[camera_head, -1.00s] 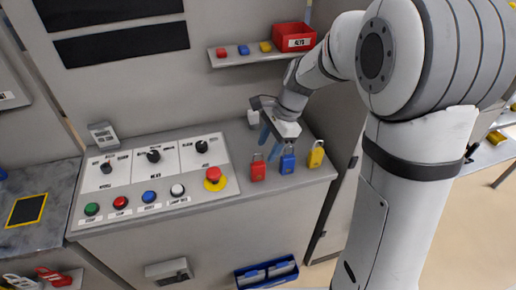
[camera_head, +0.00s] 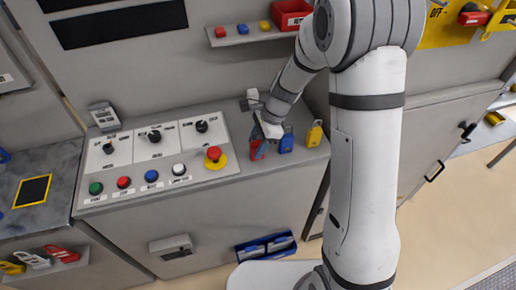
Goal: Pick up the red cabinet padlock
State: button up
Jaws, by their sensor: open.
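The red padlock (camera_head: 258,151) stands on the right end of the cabinet's control ledge, to the right of the red emergency stop button. My gripper (camera_head: 262,136) is right above and around its upper part, pointing down, and hides its shackle. The jaws are open. I cannot tell whether a finger touches the padlock. A blue padlock (camera_head: 286,142) stands just to the right, close to the gripper, and a yellow padlock (camera_head: 314,135) stands beyond it.
The control panel with its knobs and buttons lies left of the padlocks; the emergency stop (camera_head: 215,158) is nearest. A shelf (camera_head: 245,40) above holds small coloured blocks and a red bin (camera_head: 291,14). A blue crate (camera_head: 265,247) sits below the ledge.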

grip_shut()
dwell(0.4)
notch_tip(320, 180, up, 10)
jog(key=shift+r+b, duration=0.1)
jog(key=shift+b, duration=0.4)
